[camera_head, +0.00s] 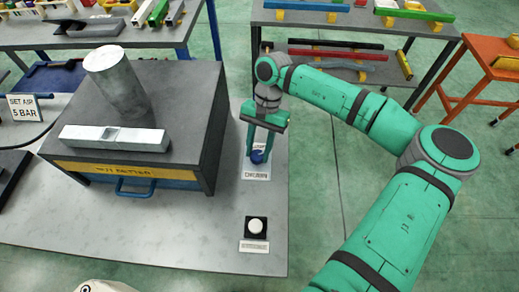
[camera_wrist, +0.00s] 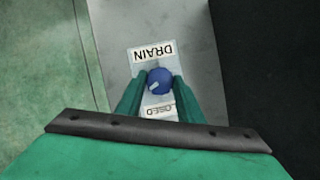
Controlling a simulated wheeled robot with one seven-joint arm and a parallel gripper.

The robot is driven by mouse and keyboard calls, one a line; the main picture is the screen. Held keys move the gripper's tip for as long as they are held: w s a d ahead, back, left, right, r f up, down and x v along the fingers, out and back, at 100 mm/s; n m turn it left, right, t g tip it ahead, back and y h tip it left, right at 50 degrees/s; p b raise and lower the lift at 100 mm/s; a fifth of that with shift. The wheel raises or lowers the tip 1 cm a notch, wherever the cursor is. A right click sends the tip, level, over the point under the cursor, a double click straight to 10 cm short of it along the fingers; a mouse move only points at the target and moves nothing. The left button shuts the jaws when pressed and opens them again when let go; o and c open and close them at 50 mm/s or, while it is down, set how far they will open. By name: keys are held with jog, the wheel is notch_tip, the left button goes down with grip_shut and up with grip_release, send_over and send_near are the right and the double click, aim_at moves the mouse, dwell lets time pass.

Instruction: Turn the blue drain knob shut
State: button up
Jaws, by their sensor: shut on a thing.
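The blue drain knob (camera_wrist: 159,80) shows in the wrist view, round, with a pale pointer mark on its lower left side. It sits on a white label plate (camera_wrist: 142,52) that reads DRAIN and CLOSED, upside down in this view. My gripper (camera_wrist: 160,92) has its two green fingers on either side of the knob, shut on it. In the head view my gripper (camera_head: 257,150) points down over the knob (camera_head: 257,157), whose upper part is partly hidden by the fingers. The label (camera_head: 256,174) lies in front of it.
A dark box (camera_head: 211,120) with a blue handle stands close to the left of my gripper, carrying a metal cylinder (camera_head: 117,80) and a pale bar (camera_head: 114,138). A white button (camera_head: 255,225) is nearer on the grey table (camera_head: 190,235). Green floor lies to the right.

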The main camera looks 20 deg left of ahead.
jog(key=n+h, duration=0.1)
jog(key=n, duration=0.2)
jog(key=shift+w+a+n+h, duration=0.1)
jog(key=shift+n+h, duration=0.2)
jog(key=n, duration=0.1)
jog(key=n+h, duration=0.1)
jog(key=shift+a+n+t, duration=0.2)
jog(key=shift+n+t, duration=0.2)
jog(key=n, duration=0.2)
jog(key=n+t+h, duration=0.1)
jog(key=n, duration=0.3)
jog(key=shift+s+t+h, duration=0.3)
jog(key=shift+h, duration=0.1)
jog(key=shift+n, duration=0.3)
jog(key=o, duration=1.1)
jog(key=shift+c, duration=0.2)
